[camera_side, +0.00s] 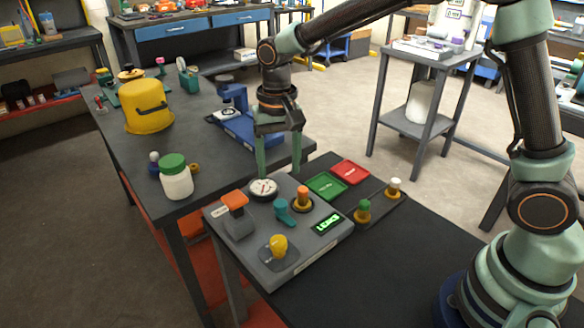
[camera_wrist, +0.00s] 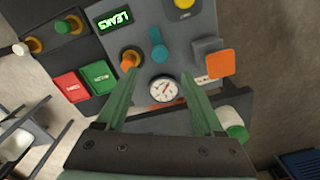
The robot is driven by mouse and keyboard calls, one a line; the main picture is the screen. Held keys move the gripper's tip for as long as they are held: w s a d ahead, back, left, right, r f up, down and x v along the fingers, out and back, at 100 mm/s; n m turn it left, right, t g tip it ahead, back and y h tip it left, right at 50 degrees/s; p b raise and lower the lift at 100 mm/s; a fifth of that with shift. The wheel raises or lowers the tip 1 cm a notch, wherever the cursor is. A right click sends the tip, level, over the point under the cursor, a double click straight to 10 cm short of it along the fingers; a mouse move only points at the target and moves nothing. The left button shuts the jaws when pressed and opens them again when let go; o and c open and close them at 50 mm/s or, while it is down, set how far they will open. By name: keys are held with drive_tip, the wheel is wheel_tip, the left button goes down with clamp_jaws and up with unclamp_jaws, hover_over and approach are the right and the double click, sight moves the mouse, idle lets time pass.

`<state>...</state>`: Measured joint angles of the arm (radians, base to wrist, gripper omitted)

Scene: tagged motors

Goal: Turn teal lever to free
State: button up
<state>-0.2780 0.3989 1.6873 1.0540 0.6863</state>
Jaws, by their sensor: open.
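The teal lever (camera_side: 284,211) stands on the top of the grey control box (camera_side: 250,262), between the orange knob and the orange-topped switch. It also shows in the wrist view (camera_wrist: 158,46), above the gauge. My gripper (camera_side: 279,172) is open and empty, pointing down above the back edge of the box, over the gauge. In the wrist view its two green fingers (camera_wrist: 163,76) are spread wide, and the lever lies beyond their tips, apart from them. I cannot read any lever position marking.
Close to the lever are a round gauge (camera_side: 264,189), an orange knob (camera_side: 303,198), an orange-topped switch (camera_side: 235,202), a yellow knob (camera_side: 278,245) and a lit green display (camera_side: 327,223). Green (camera_side: 326,186) and red (camera_side: 350,171) pads lie to the right. A white jar (camera_side: 176,181) stands left.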

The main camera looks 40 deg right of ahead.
drive_tip(key=shift+r, duration=1.65)
drive_tip(key=s+d+r+n+t, duration=0.2)
drive_tip(key=s+d+r, duration=0.1)
drive_tip(key=s+d, duration=0.3)
drive_tip(key=s+d+r+n+t, duration=0.2)
drive_tip(key=s+d+r+t, duration=0.1)
drive_tip(key=s+d, duration=0.3)
drive_tip(key=shift+s+r+n+t, duration=0.3)
drive_tip(key=shift+s, duration=0.45)
